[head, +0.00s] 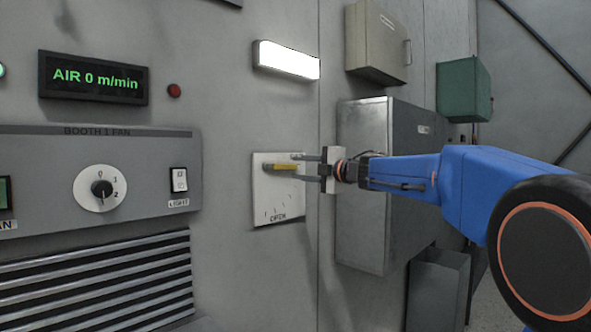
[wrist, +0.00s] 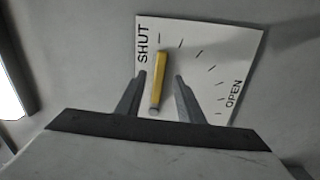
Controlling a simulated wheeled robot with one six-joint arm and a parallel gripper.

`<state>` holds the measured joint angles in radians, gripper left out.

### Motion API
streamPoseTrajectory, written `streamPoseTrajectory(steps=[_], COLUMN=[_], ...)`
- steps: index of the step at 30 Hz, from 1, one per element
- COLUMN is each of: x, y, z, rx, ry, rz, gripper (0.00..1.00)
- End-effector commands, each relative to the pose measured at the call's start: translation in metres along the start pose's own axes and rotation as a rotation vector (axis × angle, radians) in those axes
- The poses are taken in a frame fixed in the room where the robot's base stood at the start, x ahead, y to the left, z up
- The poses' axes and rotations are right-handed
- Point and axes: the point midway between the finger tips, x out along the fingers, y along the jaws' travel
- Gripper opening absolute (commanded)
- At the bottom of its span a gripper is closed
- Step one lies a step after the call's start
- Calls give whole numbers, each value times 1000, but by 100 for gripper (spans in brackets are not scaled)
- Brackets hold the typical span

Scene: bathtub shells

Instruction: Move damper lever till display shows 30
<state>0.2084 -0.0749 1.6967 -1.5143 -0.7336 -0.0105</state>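The display (head: 93,78) in the head view reads "AIR 0 m/min". The damper lever (head: 285,167) is a yellow bar on a white plate (head: 277,205) with tick marks. In the wrist view the lever (wrist: 158,80) points near the SHUT end of the plate (wrist: 208,60), with OPEN at the other end of the scale. My gripper (head: 308,168) is at the plate from the right. In the wrist view its two fingers (wrist: 158,92) are apart, one on each side of the lever, with a visible gap to each finger.
A fan panel (head: 60,165) with a dial (head: 101,188) and a light switch (head: 179,181) is on the left, above a louvred grille (head: 95,280). A lit lamp (head: 286,60) is above the plate. A large grey cabinet (head: 362,180) stands behind my arm.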

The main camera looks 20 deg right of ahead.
Motion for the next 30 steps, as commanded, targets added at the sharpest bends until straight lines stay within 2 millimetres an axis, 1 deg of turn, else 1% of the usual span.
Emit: streamPoseTrajectory(steps=[1, 6, 10, 17, 18, 20, 21, 22, 27, 30], x=[7, 22, 26, 26, 26, 26, 26, 26, 26, 26], y=[-1, 0, 0, 0, 0, 0, 0, 0, 0, -4], z=[0, 0, 0, 0, 0, 0, 0, 0, 0, 0], rx=[1, 0, 0, 1, 1, 1, 1, 0, 3, 43], ry=[2, 1, 1, 0, 0, 0, 0, 0, 0, 0], rz=[-1, 0, 0, 0, 0, 0, 0, 0, 0, 0], gripper=[34, 34, 34, 34, 32, 18, 8, 1, 0, 0])
